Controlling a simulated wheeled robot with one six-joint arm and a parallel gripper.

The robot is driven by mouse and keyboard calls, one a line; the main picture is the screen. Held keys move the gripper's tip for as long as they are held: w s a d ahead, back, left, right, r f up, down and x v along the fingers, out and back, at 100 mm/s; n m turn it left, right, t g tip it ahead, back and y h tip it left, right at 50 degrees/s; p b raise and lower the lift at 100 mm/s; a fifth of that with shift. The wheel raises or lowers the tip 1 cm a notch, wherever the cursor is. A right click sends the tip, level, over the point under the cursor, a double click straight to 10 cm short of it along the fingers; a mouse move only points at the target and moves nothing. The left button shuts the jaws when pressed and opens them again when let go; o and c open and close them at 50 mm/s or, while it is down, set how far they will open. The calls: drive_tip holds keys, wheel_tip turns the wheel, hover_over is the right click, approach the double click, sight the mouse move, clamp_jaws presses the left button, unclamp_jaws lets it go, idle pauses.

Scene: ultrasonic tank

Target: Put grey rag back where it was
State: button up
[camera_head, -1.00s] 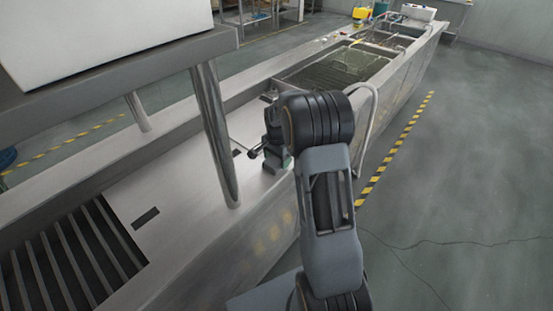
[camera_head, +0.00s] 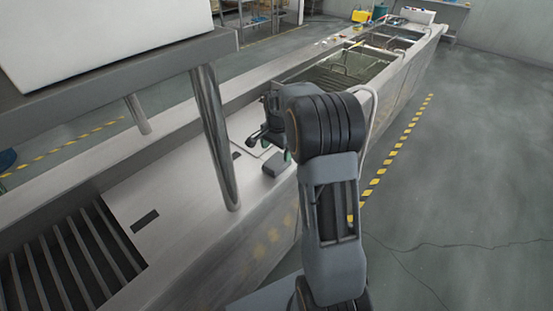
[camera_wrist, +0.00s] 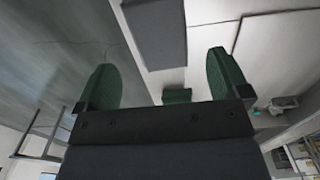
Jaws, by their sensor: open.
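A flat grey block-like piece, which looks like the folded grey rag (camera_head: 277,165), lies on the tank's pale metal top beside the rim in the head view. In the wrist view the grey rag (camera_wrist: 155,32) lies beyond the fingertips, apart from them. My gripper (camera_wrist: 162,85) is open, with its two green fingertips wide apart and no rag between them.
A steel post (camera_head: 215,140) under a shelf with a white box (camera_head: 100,30) stands to the left. A slatted opening (camera_head: 60,255) is at the lower left. Open tank basins (camera_head: 350,68) and a curved hose (camera_head: 374,110) lie beyond. A small green piece (camera_wrist: 177,96) shows in the wrist view.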

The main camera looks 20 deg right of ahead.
sight(277, 160)
drive_tip(key=s+a+r+n, duration=0.2)
drive_tip(key=s+a+r, duration=0.1)
drive_tip(key=r, duration=0.5)
drive_tip(key=s+a+n+t, duration=0.2)
drive_tip(key=s+a+n, duration=0.2)
drive_tip(key=s, duration=0.5)
drive_tip(key=s+a+n+t, duration=0.1)
drive_tip(key=s+a+n, duration=0.3)
drive_tip(key=s+n, duration=0.3)
drive_tip(key=s, duration=0.3)
drive_tip(key=shift+r+t, duration=0.25)
drive_tip(key=shift+t, duration=0.15)
